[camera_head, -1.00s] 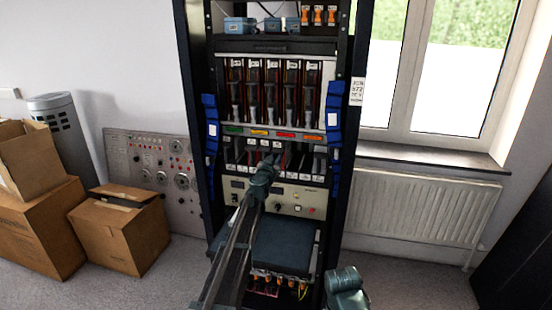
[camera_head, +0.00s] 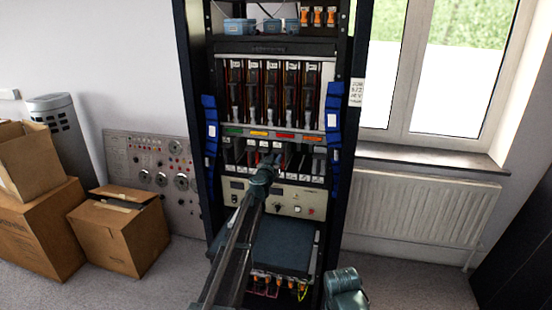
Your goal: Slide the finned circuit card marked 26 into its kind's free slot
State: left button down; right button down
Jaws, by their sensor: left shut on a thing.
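My left gripper (camera_head: 272,160) reaches up to the lower card row of the rack, in front of its middle slots. It is shut on the finned circuit card, which is mostly hidden behind the gripper and wrist. The number 26 cannot be read from here. The lower card row (camera_head: 305,161) has dark upright cards or slots and a white strip beneath. Which slot is free cannot be told. My right gripper is not in view; only a part of what seems to be my right arm shows at the bottom right.
Above, the upper row (camera_head: 273,95) holds several tall dark modules over a strip of coloured labels (camera_head: 285,136). A panel with knobs (camera_head: 298,202) and a dark box (camera_head: 283,245) sit below. Cardboard boxes (camera_head: 120,232) stand left.

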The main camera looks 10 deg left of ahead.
pick_arm(q)
jog(key=shift+w, duration=0.1)
jog(key=c, duration=0.7)
grip_release()
jog(key=shift+f+b, duration=0.6)
jog(key=shift+s+a, duration=0.1)
jog(key=shift+s, duration=2.4)
jog(key=shift+s, duration=0.1)
jog(key=s, duration=0.5)
jog(key=shift+s+a, duration=0.1)
jog(key=shift+s, duration=0.3)
